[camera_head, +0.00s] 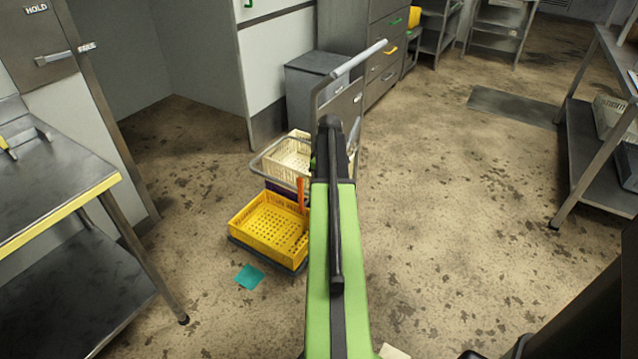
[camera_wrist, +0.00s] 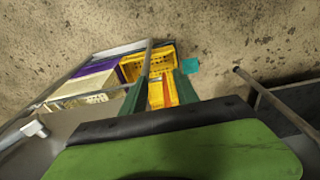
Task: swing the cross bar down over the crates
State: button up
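A wheeled trolley (camera_head: 236,240) carries a yellow crate (camera_head: 262,238) low at the front and a cream crate (camera_head: 288,155) behind it, with a purple crate (camera_wrist: 88,74) showing in the wrist view. A grey cross bar (camera_head: 256,168) loops out at the crates' left side, raised above the yellow crate. In the wrist view a grey rod (camera_wrist: 149,58), apparently this bar, passes behind the left finger. My gripper (camera_wrist: 160,92) is open above the crates, with an orange strip (camera_wrist: 167,91) seen between its dark green fingers. I cannot tell if anything touches. My green arm hides the trolley's right part.
A steel table (camera_head: 50,190) with a yellow edge stands at the left, and shelving (camera_head: 592,140) at the right. Grey cabinets stand behind the trolley. A teal patch (camera_head: 249,277) lies on the floor.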

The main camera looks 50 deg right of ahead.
notch_tip(320, 180, up, 9)
jog(key=s+p, duration=0.1)
jog(key=p, duration=0.6)
jog(key=shift+r, duration=0.15)
jog(key=shift+s, duration=0.1)
